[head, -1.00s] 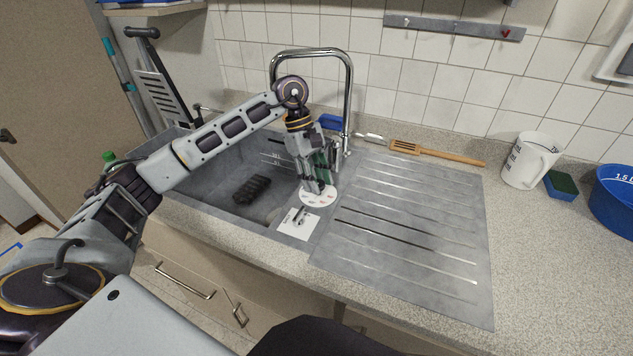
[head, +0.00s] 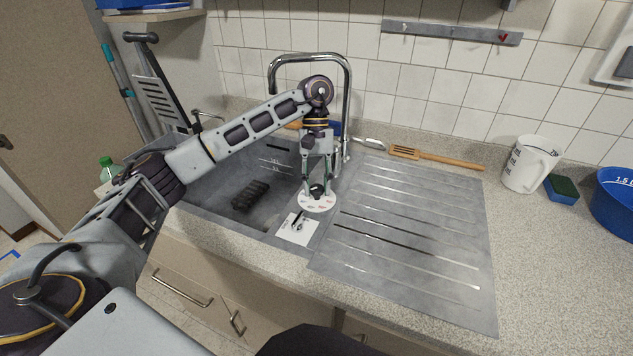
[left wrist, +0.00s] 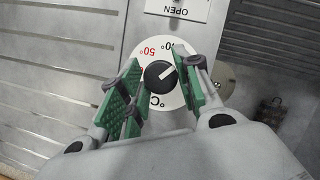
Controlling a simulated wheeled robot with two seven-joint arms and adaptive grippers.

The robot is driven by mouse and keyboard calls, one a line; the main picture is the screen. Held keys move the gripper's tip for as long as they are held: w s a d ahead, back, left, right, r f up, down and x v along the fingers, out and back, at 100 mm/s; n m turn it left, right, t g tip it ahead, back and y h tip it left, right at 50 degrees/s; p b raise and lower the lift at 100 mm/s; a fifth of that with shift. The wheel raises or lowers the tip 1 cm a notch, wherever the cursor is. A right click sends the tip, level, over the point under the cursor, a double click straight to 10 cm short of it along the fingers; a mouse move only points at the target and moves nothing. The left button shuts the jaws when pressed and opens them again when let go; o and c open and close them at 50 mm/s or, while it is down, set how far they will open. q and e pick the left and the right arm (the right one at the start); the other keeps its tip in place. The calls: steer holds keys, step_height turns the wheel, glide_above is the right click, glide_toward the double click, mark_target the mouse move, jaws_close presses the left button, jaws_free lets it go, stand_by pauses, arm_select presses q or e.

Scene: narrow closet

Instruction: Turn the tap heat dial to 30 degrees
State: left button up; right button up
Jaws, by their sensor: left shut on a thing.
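The tap heat dial is a round white disc (head: 318,207) with a black knob (head: 317,190), set on the rim between sink and drainboard. In the left wrist view, the black knob (left wrist: 160,75) has a white pointer line slanting to the upper right. A red 50° mark shows on the disc (left wrist: 152,53) at upper left, a partly covered mark at the top, and °C below the knob. My left gripper (head: 317,187) points down over the dial, its green-padded fingers (left wrist: 161,90) shut on the knob from both sides. The fingers hide several marks. My right gripper is not in view.
The curved tap (head: 347,100) rises just behind my left gripper. The sink basin (head: 225,190) with a dark ribbed object (head: 250,195) lies left; the bare drainboard (head: 410,220) lies right. A valve card (head: 297,228) sits in front of the dial. A mug (head: 530,163) stands far right.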

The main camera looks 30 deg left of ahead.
arm_select(q)
steer(key=shift+r+m, duration=0.1)
steer(key=shift+m, duration=0.3)
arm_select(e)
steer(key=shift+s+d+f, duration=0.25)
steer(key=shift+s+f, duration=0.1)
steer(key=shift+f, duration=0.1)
arm_select(q)
steer(key=o, duration=1)
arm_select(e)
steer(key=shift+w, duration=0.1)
arm_select(q)
steer(key=shift+w+r, duration=0.1)
